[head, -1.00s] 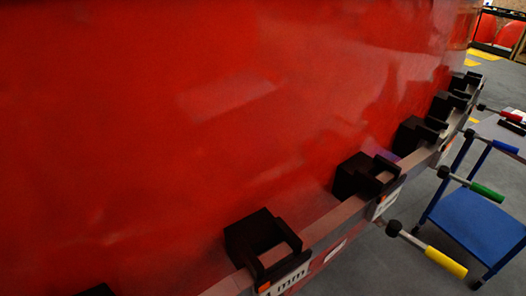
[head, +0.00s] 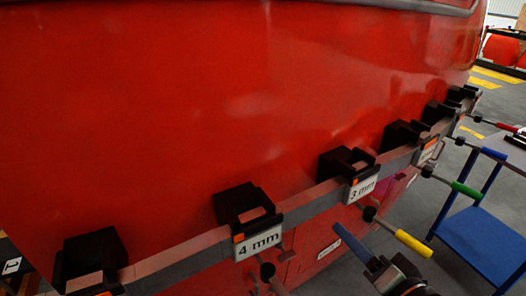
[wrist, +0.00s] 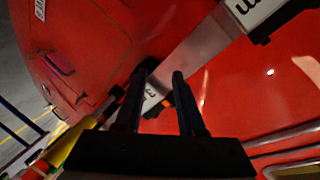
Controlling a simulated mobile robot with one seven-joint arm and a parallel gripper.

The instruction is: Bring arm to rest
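My gripper (wrist: 165,75) shows from behind in the wrist view, with its two dark fingers apart and nothing visible between them. Beyond the fingers lie the red nosecone (wrist: 110,45) and part of its metal rail. In the head view a dark part of my arm (head: 395,275) shows at the lower right edge, in front of the red nosecone (head: 200,100).
Black holders (head: 245,205) line the rail, with labels such as 4 mm (head: 257,242) and 3 mm (head: 361,188). Tools with yellow (head: 413,243), green (head: 466,191), blue and red handles stick out from it. A blue trolley (head: 480,240) stands at the right on grey floor.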

